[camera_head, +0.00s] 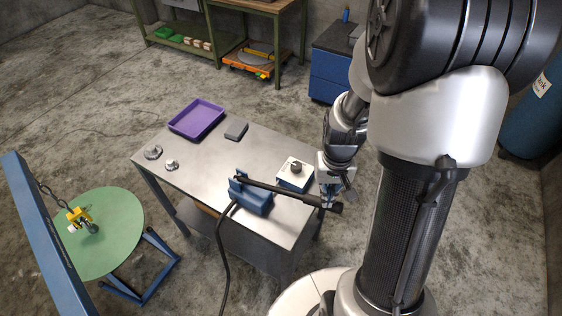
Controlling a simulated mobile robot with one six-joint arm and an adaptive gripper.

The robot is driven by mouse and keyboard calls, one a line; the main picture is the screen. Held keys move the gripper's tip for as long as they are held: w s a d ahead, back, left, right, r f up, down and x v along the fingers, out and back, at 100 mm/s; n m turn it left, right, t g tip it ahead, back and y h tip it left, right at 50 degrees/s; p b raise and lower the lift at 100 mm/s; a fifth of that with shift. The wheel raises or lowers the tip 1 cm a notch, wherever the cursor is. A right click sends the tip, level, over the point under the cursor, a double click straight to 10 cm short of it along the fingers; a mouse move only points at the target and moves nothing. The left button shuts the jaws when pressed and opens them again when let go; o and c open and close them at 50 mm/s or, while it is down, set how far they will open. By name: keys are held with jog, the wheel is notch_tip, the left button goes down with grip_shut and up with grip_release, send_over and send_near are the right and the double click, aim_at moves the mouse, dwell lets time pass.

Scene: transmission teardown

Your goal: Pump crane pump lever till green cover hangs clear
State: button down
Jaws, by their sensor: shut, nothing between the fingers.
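The blue pump (255,200) sits on the front part of the metal table. Its black pump lever (285,193) lies low, slanting right to a thick grip end past the table's right edge. My gripper (327,203) points down right at this grip end, shut and empty. I cannot tell whether it touches the lever. The green cover (110,220), a large round disc, is at the left over a blue stand (150,268). A yellow crane hook (78,216) on a chain is at its middle. I cannot tell whether the cover rests on the stand.
The blue crane beam (45,235) crosses the left edge. On the metal table (205,165) are a purple tray (197,118), a grey block (236,129), two small metal parts (153,152) and a white box with a knob (295,175). A black hose (220,250) hangs from the pump.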

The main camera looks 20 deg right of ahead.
jog(key=w+a+r+p, duration=0.3)
jog(key=r+p, duration=0.4)
jog(key=r, duration=0.2)
jog(key=shift+w+r, duration=0.35)
jog(key=shift+r, duration=0.05)
notch_tip(320, 180, up, 7)
jog(key=p, duration=0.5)
jog(key=shift+p, duration=0.35)
